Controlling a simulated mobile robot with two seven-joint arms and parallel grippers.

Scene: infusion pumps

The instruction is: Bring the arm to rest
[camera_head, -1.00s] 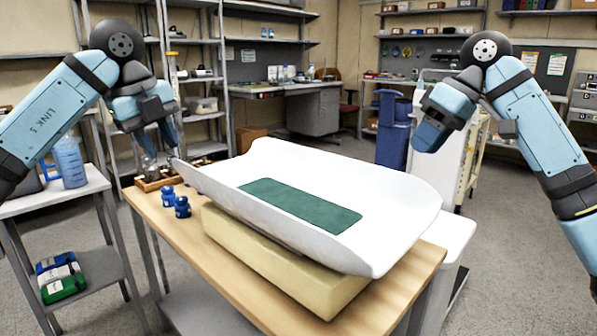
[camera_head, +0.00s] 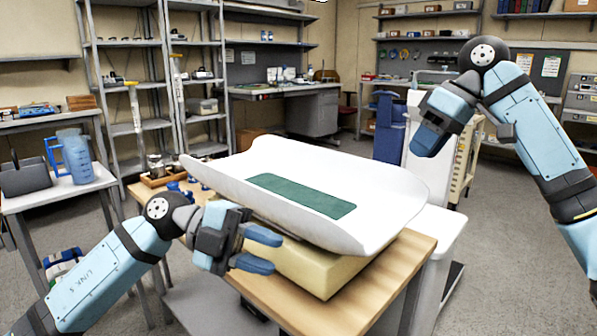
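My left gripper (camera_head: 272,252) is low in front of the wooden table, with its two blue fingers apart and nothing between them. It overlaps the near left side of the cream scale body (camera_head: 320,272) in the picture; I cannot tell if they touch. My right gripper (camera_head: 428,138) is raised at the right, beyond the white tray, pointing down to the left. Its fingers overlap in this view, so its opening is unclear. The white curved tray (camera_head: 385,190) rests on the scale body with a green mat (camera_head: 300,195) in it.
The wooden table (camera_head: 372,300) carries the scale, small blue weights (camera_head: 172,188) and a wooden holder (camera_head: 158,180). A side table at left bears a blue jug (camera_head: 75,157). A white cart (camera_head: 425,165) and a blue bin (camera_head: 391,125) stand behind. Floor at right is clear.

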